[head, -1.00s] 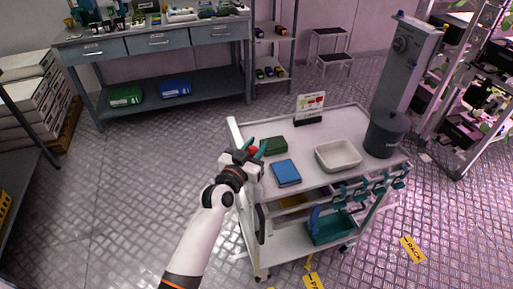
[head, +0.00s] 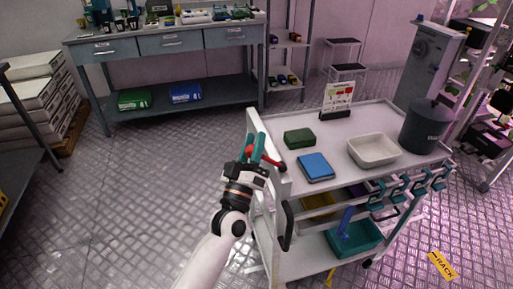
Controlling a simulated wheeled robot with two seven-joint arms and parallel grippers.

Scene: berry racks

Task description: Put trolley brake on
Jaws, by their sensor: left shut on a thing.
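The white trolley (head: 290,239) stands right of centre in the head view, with a flat top and lower shelves. A red brake lever (head: 266,159) shows at the left end of its top. My left gripper (head: 257,147) is at that end, its teal fingers around the red lever and shut on it. The lever's pivot and part of its length are hidden by the gripper. My right gripper is not in view.
On the trolley top are a green box (head: 299,137), a blue book (head: 316,167), a white tray (head: 398,150), a sign (head: 338,99) and a dark bin (head: 426,127). A workbench (head: 165,44) stands behind.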

